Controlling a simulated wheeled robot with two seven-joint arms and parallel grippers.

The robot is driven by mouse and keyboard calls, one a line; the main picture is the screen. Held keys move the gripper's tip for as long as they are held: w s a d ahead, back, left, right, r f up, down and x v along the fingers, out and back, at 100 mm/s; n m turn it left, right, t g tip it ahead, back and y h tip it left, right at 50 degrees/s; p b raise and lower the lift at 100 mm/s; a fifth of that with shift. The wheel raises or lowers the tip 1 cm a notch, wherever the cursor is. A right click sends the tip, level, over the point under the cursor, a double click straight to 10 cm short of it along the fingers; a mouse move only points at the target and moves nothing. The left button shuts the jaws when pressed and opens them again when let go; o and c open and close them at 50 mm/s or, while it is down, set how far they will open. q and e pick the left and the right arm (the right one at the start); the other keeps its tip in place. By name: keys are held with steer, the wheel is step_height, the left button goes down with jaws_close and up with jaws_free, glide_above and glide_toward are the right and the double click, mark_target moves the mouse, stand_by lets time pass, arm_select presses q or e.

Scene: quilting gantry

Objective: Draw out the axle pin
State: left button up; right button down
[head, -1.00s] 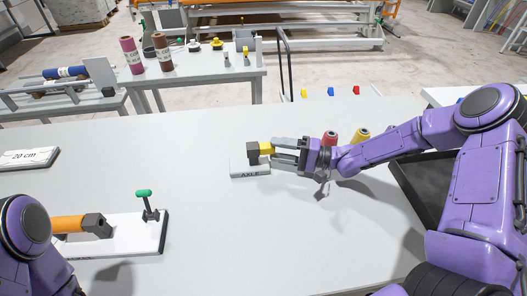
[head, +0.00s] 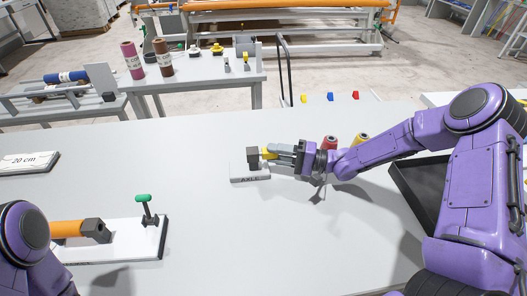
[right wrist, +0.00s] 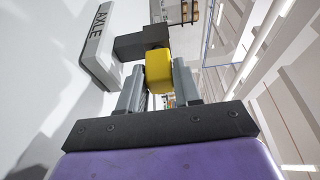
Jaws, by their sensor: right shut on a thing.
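The axle pin shows as a yellow block-shaped head (head: 265,154) at a dark block (head: 252,155) on a white base (head: 250,178) marked AXLE, in the middle of the table. My right gripper (head: 272,153) reaches in from the right and is shut on the yellow head. In the right wrist view the yellow head (right wrist: 158,72) sits between the two grey fingers (right wrist: 158,84), up against the dark block (right wrist: 140,43). Any shaft inside the block is hidden. My left gripper is out of view; only part of my left arm shows at lower left.
A white board (head: 135,245) with an orange roller (head: 70,229) and a green-topped peg (head: 143,198) lies at front left. Red (head: 329,142) and yellow (head: 361,140) cones stand behind my right forearm. A black tray (head: 405,195) is at right. The front middle is clear.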

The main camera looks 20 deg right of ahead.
steer(key=shift+s+d+p, duration=0.25)
steer(key=shift+d+p, duration=0.05)
steer(key=shift+d, duration=0.7)
steer(key=shift+s+d+p, duration=0.25)
steer(key=shift+d+p, duration=0.05)
steer(key=shift+d, duration=0.65)
